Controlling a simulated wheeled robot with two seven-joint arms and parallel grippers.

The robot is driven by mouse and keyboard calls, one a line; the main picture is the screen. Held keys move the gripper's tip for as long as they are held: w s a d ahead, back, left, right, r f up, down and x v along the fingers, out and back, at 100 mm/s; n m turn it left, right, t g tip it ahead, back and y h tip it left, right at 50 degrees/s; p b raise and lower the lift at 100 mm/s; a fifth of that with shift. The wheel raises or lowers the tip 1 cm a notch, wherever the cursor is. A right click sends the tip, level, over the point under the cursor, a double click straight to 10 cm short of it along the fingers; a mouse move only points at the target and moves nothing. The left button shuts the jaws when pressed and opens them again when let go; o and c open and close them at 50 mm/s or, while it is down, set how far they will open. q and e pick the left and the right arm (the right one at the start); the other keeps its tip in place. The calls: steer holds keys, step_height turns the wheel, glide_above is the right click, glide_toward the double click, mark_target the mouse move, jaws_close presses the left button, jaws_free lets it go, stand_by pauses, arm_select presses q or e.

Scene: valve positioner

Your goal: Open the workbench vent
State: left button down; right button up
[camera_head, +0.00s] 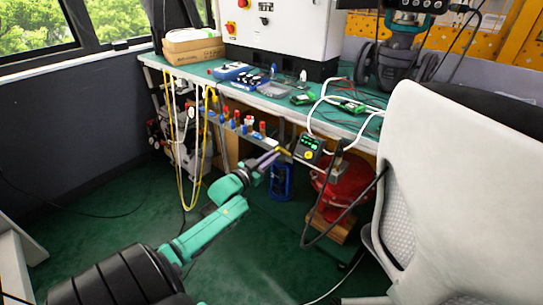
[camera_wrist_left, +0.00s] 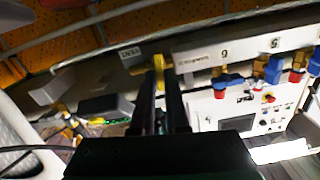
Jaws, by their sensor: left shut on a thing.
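In the head view the yellow handle (camera_head: 285,152) is a small spot at the tips of my left gripper (camera_head: 277,154), below the workbench's front edge. In the wrist view the two dark fingers of my left gripper (camera_wrist_left: 164,78) are close together on the yellow handle, hiding part of it. My right gripper is in neither view.
The workbench (camera_head: 270,103) has a rail of red and blue valves (camera_head: 240,124) under its edge. A small box with a green display (camera_head: 309,148) is right of my gripper. A white chair (camera_head: 450,180) fills the right. Yellow hoses (camera_head: 181,170) hang left. The green floor in front is open.

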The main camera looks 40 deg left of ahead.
arm_select(q)
steer(key=shift+d+f+m+b, duration=0.1)
steer(key=shift+m+b, duration=0.05)
steer(key=shift+m, duration=2.55)
steer(key=shift+d+f+m+b, duration=0.1)
steer(key=shift+f+m+b, duration=0.1)
steer(key=shift+m, duration=2.5)
steer(key=shift+f+m+b, duration=0.1)
steer(key=shift+m+b, duration=0.05)
steer(key=shift+m, duration=2.55)
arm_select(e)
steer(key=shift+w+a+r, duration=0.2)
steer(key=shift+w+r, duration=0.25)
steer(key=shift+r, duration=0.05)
arm_select(q)
steer(key=c, duration=0.9)
jaws_free()
steer(key=shift+r, duration=0.1)
